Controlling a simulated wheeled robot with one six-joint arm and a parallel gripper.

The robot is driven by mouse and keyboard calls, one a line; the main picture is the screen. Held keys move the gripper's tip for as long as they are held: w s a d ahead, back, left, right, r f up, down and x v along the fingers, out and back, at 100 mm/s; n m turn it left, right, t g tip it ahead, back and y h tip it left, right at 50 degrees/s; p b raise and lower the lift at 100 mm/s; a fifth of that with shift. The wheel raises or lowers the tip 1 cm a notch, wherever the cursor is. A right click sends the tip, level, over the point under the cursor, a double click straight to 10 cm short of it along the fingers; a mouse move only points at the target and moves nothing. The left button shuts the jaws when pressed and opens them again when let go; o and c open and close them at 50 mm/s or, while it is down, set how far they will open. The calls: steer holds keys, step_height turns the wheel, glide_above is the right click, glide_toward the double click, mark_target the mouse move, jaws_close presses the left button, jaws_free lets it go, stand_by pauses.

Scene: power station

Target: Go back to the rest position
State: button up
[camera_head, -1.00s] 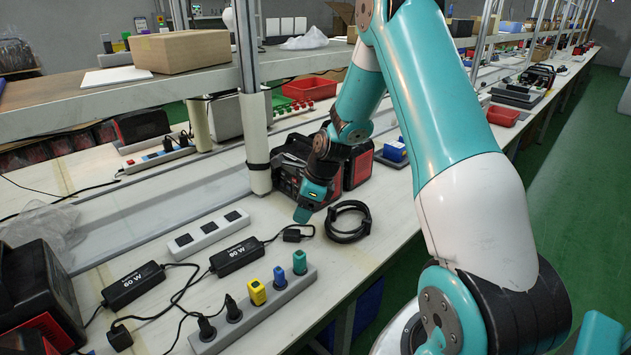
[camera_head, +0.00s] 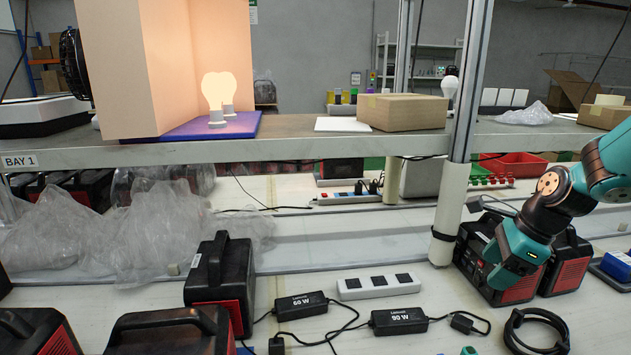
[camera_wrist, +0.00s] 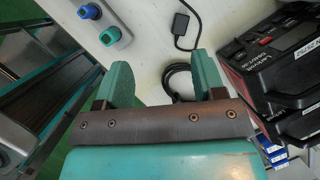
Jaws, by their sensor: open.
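My gripper (camera_wrist: 160,84) is open in the wrist view, its two teal fingers spread apart with nothing between them. It points down above the white bench (camera_wrist: 140,70). A black coiled cable (camera_wrist: 178,80) lies on the bench beyond the fingers. In the head view my arm is at the right edge and my gripper (camera_head: 503,274) hangs in front of the red and black power stations (camera_head: 562,272). I cannot tell from this view whether it touches them. The coiled cable (camera_head: 537,331) lies on the bench just below and right of it.
Two power adapters, 60 W (camera_head: 300,306) and 90 W (camera_head: 398,320), and a white socket strip (camera_head: 379,287) lie on the bench. A metal post (camera_head: 455,190) stands left of my gripper. The shelf (camera_head: 300,143) holds a glowing bulb (camera_head: 216,90) and a cardboard box (camera_head: 402,112).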

steer(key=s+a+r+n, duration=0.2)
steer(key=a+r+n, duration=0.1)
steer(key=a+n, duration=0.2)
steer(key=s+a+r+n, duration=0.3)
steer(key=a+n, duration=0.1)
steer(key=a, duration=0.2)
steer(key=s+a+r+n+g+p, duration=0.1)
steer(key=s+a+r+n, duration=0.1)
steer(key=s+a+n, duration=0.4)
steer(key=s+a+r+n+g+y+p, duration=0.1)
steer(key=s+a+r+n, duration=0.2)
steer(key=s+n, duration=0.9)
steer(key=a+n, duration=0.3)
steer(key=shift+a+r+g, duration=0.15)
steer(key=shift+g, duration=0.25)
steer(key=shift+c, duration=0.2)
